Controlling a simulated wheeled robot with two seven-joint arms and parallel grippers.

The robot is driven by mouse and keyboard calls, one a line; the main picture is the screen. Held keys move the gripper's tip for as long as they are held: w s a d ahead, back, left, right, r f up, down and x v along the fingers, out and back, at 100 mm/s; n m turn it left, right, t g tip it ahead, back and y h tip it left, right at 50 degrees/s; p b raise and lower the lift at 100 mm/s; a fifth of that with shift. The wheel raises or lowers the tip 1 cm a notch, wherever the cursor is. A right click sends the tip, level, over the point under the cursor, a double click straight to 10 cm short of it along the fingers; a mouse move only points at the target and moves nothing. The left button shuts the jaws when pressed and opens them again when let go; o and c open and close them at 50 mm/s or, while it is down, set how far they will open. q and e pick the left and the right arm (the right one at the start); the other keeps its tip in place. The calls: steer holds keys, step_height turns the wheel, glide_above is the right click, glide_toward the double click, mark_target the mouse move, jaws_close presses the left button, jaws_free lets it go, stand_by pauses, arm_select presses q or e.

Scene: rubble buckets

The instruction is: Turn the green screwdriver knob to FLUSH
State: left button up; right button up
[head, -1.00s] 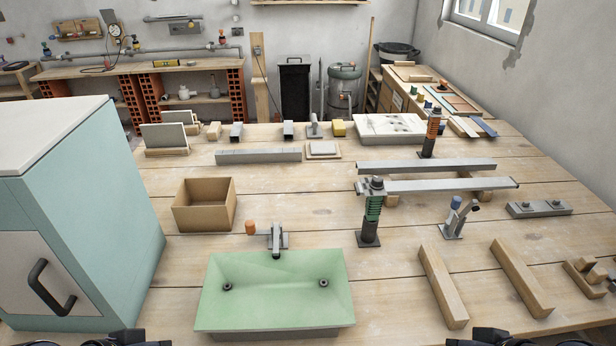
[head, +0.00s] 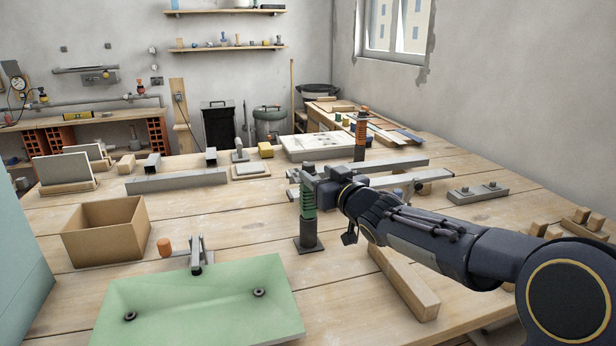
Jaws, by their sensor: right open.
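The green ribbed screwdriver knob (head: 308,198) stands upright on a dark post with a square foot on the wooden table, right of the sink. Its top is partly covered by my right gripper (head: 316,182), which reaches in from the right at the height of the knob's upper part. The right gripper is open, with its jaws at or around the knob's top; I cannot tell whether they touch it. No FLUSH mark is readable. My left gripper is not in view.
A green sink (head: 200,300) with a grey tap is in front. A cardboard box (head: 105,230) stands left. A wooden block (head: 405,280) lies below the arm.

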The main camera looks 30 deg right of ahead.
mark_target(312, 170)
steer(key=w, duration=0.5)
steer(key=shift+w, duration=0.2)
